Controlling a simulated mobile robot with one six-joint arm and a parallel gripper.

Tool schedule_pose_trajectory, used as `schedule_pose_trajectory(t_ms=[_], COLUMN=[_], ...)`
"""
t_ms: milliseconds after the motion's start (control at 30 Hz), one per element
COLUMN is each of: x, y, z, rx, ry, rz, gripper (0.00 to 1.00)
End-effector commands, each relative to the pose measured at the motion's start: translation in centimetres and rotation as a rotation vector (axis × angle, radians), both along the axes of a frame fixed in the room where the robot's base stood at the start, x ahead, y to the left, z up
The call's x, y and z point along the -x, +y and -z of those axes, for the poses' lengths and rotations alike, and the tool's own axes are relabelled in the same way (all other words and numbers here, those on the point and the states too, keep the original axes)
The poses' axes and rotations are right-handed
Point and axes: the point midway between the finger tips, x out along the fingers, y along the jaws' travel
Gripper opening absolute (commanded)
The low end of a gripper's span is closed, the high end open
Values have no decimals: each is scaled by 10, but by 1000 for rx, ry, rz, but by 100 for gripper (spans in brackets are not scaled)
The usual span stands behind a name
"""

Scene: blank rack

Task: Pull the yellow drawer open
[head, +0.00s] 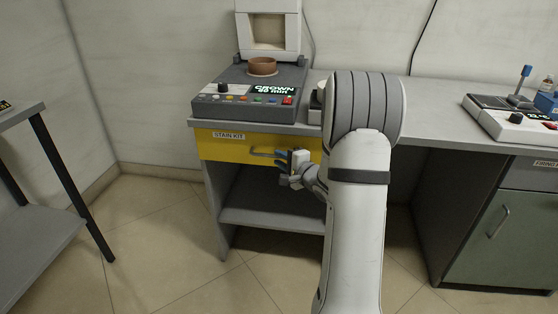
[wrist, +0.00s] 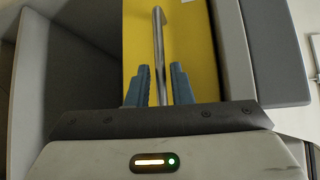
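The yellow drawer (head: 222,147) sits under the left end of the grey counter and bears a label reading STAIN KIT. Its front looks flush with the counter's frame. A metal bar handle (head: 264,153) runs across the drawer front. My gripper (head: 283,158) is at the right part of the handle. In the wrist view the yellow front (wrist: 190,45) fills the middle, and the handle (wrist: 158,50) runs down between the two blue fingers (wrist: 160,85). Gaps show on both sides of the handle, so the fingers are open around it. My arm hides the drawer's right end.
A furnace device (head: 265,85) with a brown ring-shaped piece (head: 262,66) stands on the counter above the drawer. An open shelf (head: 270,212) lies below it. A green cabinet (head: 510,235) is at right, a side table (head: 35,240) at left. The floor in front is clear.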

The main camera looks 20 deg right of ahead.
Motion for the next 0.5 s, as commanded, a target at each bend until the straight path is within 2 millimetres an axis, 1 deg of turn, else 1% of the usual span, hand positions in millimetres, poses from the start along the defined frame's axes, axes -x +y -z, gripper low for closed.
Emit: schedule_pose_trajectory(t_ms=[33,100,200,300,500], x=[-8,-16,-24,-27,-28], y=[2,4,5,6,6], z=[4,5,5,5,4], rx=[0,1,2,1,1], ry=[0,0,1,1,1], rz=[-1,-1,0,1,1], gripper=[20,20,20,20,20])
